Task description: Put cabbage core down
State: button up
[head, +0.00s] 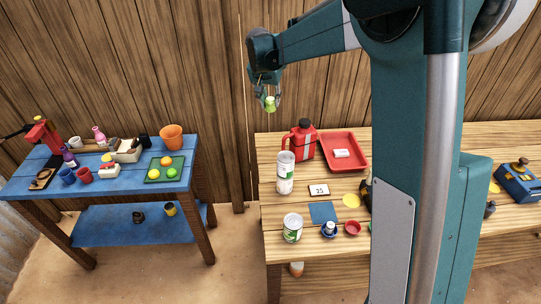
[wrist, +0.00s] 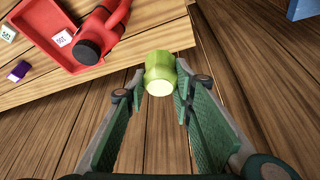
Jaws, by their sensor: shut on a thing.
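The cabbage core (head: 270,103) is a small light-green piece with a pale cut end. My gripper (head: 266,92) is shut on it and holds it in the air, above and behind the left end of the wooden table (head: 268,242). In the wrist view the cabbage core (wrist: 160,74) sits between the tips of my green-padded fingers (wrist: 158,88), its pale end towards the camera. Wooden planks show behind it there, and the table corner is just beyond it.
A red jug (head: 302,140) and a red tray (head: 345,160) stand at the table's back. Two cans (head: 285,178) (head: 292,230), a number card (head: 318,190) and a blue square (head: 322,212) are nearer. A cluttered blue table (head: 115,208) stands left, across a gap.

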notch_tip(320, 180, down, 15)
dwell(0.5)
jog(key=shift+a+f+b, duration=0.1)
jog(key=shift+f+b, duration=0.3)
jog(key=shift+f, duration=2.7)
jog(key=shift+f, duration=0.1)
jog(key=shift+f, duration=1.8)
jog(key=shift+f+b, duration=0.1)
jog(key=shift+b, duration=0.3)
